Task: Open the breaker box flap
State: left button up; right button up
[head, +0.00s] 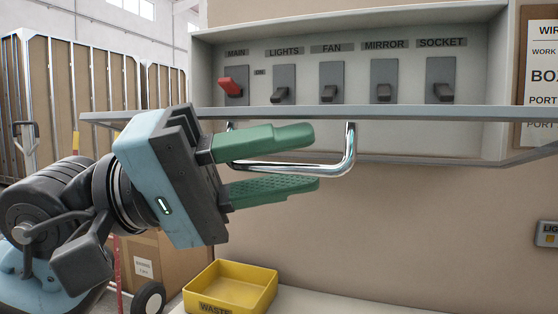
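The breaker box (350,25) is on the wall, with its row of switches showing above the flap. The grey flap (430,113) stands partly lowered, its near edge crossing in front of the box's lower part. It appears to join the box along the bottom. A chrome bar handle (350,150) is on the flap's outer face. My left gripper (316,160) is open, its green fingers above and below the handle bar, with gaps showing. Part of the handle's left end is hidden behind the upper finger. My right gripper is not in view.
The red main switch (233,86) sits in the box beside several grey switches. A yellow waste bin (232,285) stands below on a light surface. A notice board (540,75) is at the right, with a small light switch (547,234) below it. Cardboard boxes are behind my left arm.

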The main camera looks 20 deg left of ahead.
pick_arm(q)
jog(key=shift+a, duration=0.15)
jog(key=b+v, duration=0.1)
jog(key=v, duration=0.5)
jog(key=shift+f, duration=0.1)
jog(key=shift+v, duration=0.8)
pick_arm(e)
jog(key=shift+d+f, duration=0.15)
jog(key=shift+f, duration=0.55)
